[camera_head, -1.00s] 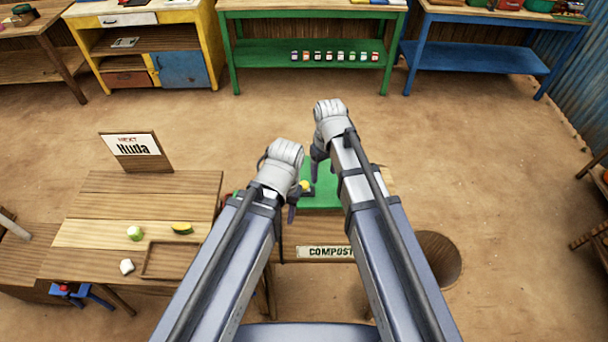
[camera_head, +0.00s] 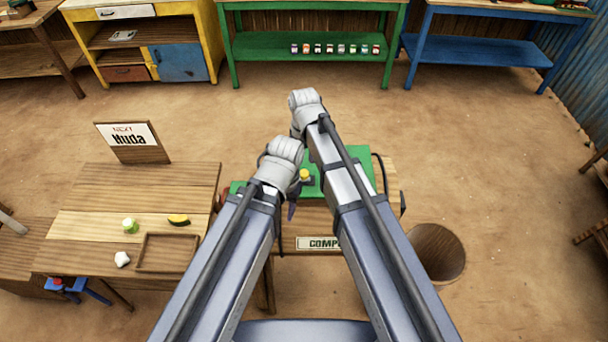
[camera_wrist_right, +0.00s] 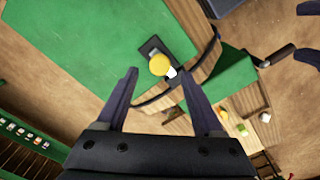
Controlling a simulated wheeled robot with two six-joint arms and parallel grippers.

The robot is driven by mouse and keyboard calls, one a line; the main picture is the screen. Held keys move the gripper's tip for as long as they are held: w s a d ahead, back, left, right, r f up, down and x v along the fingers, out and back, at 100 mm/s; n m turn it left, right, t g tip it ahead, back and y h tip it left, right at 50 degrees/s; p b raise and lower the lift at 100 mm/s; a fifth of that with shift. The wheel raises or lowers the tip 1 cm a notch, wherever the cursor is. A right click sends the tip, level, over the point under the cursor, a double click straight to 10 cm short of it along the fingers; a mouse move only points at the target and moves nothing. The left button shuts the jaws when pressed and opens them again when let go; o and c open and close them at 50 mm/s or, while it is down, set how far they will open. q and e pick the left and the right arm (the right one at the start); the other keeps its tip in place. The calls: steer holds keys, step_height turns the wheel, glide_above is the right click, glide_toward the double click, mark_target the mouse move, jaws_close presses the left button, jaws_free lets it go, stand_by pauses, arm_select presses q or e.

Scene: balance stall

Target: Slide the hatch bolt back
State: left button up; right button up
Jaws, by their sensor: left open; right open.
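The hatch bolt has a yellow knob (camera_head: 305,175) on a dark fitting, at the left part of a green hatch top (camera_head: 358,162) on the compost box. In the right wrist view the yellow knob (camera_wrist_right: 159,65) stands on the dark plate (camera_wrist_right: 152,47), just beyond and between my right gripper's fingers (camera_wrist_right: 159,76). That gripper is open, with nothing visibly held. In the head view my right gripper (camera_head: 299,134) is above and beyond the hatch, its fingers mostly hidden. My left gripper (camera_head: 291,205) is lower, left of the knob, open, its fingers partly hidden.
A wooden box panel labelled COMPOST (camera_head: 318,243) is partly covered by my right arm. A round wooden bin (camera_head: 438,252) stands at right. At left a wooden table (camera_head: 130,205) holds a tray (camera_head: 166,253) and several small items. Open floor lies behind.

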mark_target(304, 173)
steer(key=shift+f+b, duration=1.35)
steer(key=shift+f, duration=0.5)
jaws_close()
